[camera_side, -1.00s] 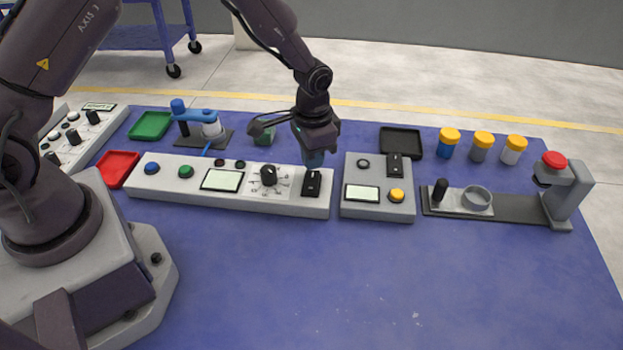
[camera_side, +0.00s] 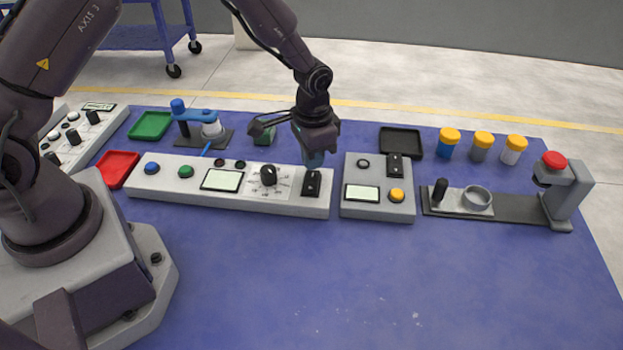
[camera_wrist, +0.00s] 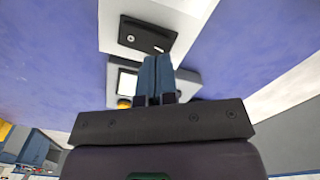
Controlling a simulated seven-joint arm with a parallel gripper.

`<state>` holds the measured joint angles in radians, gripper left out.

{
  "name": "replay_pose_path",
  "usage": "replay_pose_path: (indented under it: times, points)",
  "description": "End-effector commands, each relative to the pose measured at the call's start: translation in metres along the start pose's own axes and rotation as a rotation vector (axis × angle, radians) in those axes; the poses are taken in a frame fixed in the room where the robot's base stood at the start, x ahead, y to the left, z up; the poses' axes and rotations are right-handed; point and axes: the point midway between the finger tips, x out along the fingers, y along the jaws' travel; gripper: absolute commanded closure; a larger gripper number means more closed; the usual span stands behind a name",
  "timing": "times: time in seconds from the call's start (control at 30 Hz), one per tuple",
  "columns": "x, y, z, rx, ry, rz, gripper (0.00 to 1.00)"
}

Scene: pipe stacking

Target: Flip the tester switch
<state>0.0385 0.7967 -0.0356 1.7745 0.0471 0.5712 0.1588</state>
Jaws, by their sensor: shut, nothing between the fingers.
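A long white panel (camera_side: 150,190) carries a black switch (camera_side: 312,183) at its right end. A separate grey box (camera_side: 360,210) has a black switch (camera_side: 395,166), a small screen and a yellow button. I cannot tell which of the two is the tester. My gripper (camera_side: 313,160) points down at the back edge of the white panel, close behind its switch. In the wrist view my blue fingers (camera_wrist: 156,62) are shut together and empty, with their tips just beside a black switch plate (camera_wrist: 147,35). Whether they touch it is unclear.
A dial (camera_side: 268,175) and a screen (camera_side: 222,180) sit on the white panel left of the switch. A black tray (camera_side: 401,142) and several yellow-capped jars (camera_side: 483,140) stand behind right. The front of the blue table (camera_side: 330,280) is clear.

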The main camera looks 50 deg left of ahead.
Motion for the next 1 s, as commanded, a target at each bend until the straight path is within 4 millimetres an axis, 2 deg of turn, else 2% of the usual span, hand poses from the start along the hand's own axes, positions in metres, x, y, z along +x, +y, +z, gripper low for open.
replay_pose_path:
  times: [1.0]
  points:
    - [0.011,0.0,0.0,0.0,0.0,0.0,1.0]
